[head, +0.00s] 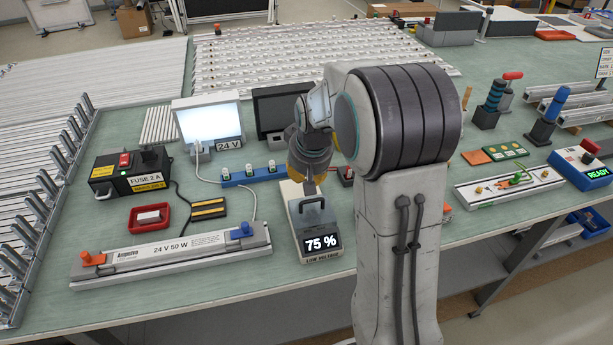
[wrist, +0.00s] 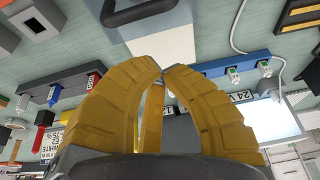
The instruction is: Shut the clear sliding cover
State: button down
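A white low-voltage unit (head: 288,196) with a dark handle (head: 311,204) on top and a 75 % display (head: 321,243) stands mid-bench. I cannot make out a clear cover for certain; the handle may belong to it. My gripper (head: 309,188) is just behind and above the handle in the head view, partly hidden by my arm. In the wrist view the yellow fingers (wrist: 165,72) come together at the tips with nothing seen between them. There the handle (wrist: 140,10) lies beyond the fingertips, apart from them, and the unit's pale top (wrist: 165,45) is behind them.
A blue terminal strip (head: 240,178) and lit 24 V screen (head: 210,122) are left of the gripper. A fuse box (head: 130,172) and a long 24 V 50 W unit (head: 170,252) stand farther left. A READY unit (head: 585,165) is at the right.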

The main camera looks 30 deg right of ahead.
jog(key=v, duration=1)
jog(key=shift+r, duration=0.15)
jog(key=s+a+f+g, duration=0.2)
jog(key=s+f, duration=0.4)
jog(key=s, duration=0.1)
jog(key=s+a+r+n, duration=0.1)
jog(key=s+a, duration=0.2)
jog(key=s, duration=0.4)
jog(key=s+a+r+n+t, duration=0.1)
jog(key=s+a, duration=0.2)
jog(key=s, duration=0.4)
jog(key=shift+s+y, duration=0.4)
